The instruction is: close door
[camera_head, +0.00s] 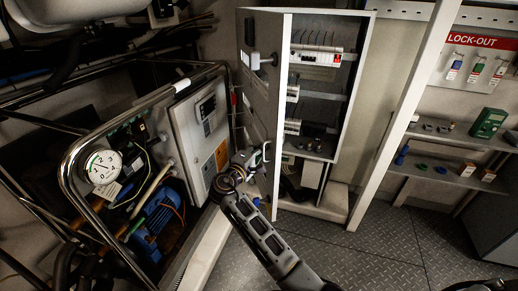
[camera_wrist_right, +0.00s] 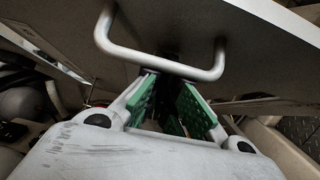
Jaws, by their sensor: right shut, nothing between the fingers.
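A grey cabinet door (camera_head: 262,85) stands open in the head view, swung out to the left of its cabinet (camera_head: 350,75); the inside of the cabinet is exposed. My right gripper (camera_head: 262,158) is at the lower part of the door, with my arm reaching up from the bottom. In the right wrist view, a U-shaped metal handle (camera_wrist_right: 158,63) is fixed to the door (camera_wrist_right: 200,30). My left gripper is not in view.
A machine frame with a chrome rail (camera_head: 70,160), a pressure gauge (camera_head: 103,167) and a control box (camera_head: 200,130) stands close on the left. Shelves (camera_head: 450,170) and a lock-out board (camera_head: 475,65) are at the right. The metal floor (camera_head: 370,245) before the cabinet is clear.

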